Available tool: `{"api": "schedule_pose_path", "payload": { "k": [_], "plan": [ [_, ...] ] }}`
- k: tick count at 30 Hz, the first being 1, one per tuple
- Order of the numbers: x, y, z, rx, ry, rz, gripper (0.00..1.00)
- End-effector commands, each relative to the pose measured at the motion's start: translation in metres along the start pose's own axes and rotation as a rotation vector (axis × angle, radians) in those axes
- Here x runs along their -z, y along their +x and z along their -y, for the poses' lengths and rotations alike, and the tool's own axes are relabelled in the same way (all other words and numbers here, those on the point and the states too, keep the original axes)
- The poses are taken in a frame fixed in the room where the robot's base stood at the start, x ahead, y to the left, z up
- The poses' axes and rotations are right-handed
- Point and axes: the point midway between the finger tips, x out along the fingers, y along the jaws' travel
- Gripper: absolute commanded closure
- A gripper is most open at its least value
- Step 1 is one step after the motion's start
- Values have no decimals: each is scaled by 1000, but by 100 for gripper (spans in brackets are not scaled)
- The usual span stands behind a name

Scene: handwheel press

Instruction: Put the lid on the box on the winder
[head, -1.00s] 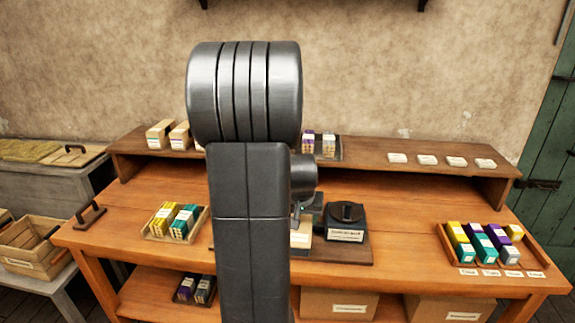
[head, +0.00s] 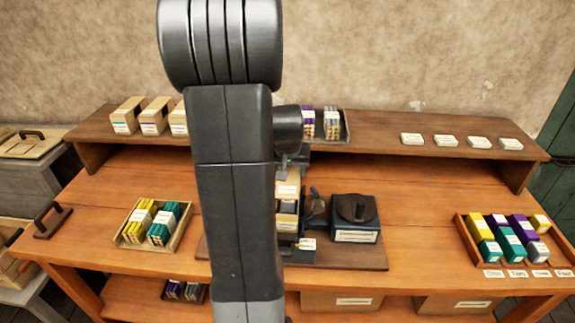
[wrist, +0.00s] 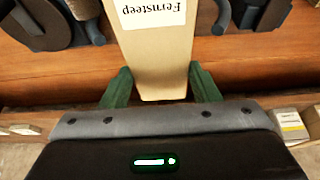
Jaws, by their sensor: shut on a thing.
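My gripper (wrist: 160,88) is shut on a pale wooden piece with a white label reading "Fernsteep", which looks like the lid (wrist: 155,58). Its green fingers grip both sides of it. In the head view the lid (head: 288,186) shows just right of my arm, behind and above an open box (head: 287,226) with small packs inside. I cannot tell whether lid and box touch. The box stands beside the dark winder (head: 355,214), which has a round black top and a label. My arm hides the left part of the box and most of the gripper.
A tray of yellow and teal packs (head: 126,239) lies left on the bench. A divided tray of coloured packs (head: 462,233) lies at the right. Several wooden boxes (head: 126,116) and a small tray (head: 345,128) stand on the raised shelf. Bench between winder and right tray is clear.

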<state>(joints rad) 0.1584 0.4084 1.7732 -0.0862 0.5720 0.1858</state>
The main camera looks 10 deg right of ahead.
Motion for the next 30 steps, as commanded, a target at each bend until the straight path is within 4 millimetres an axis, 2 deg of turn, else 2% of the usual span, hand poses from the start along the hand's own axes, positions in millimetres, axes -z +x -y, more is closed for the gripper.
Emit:
{"api": "schedule_pose_path", "payload": {
  "k": [15,30],
  "plan": [
    [-18,42,0,0,0,0,67],
    [-19,45,0,0,0,0,67]
  ]
}}
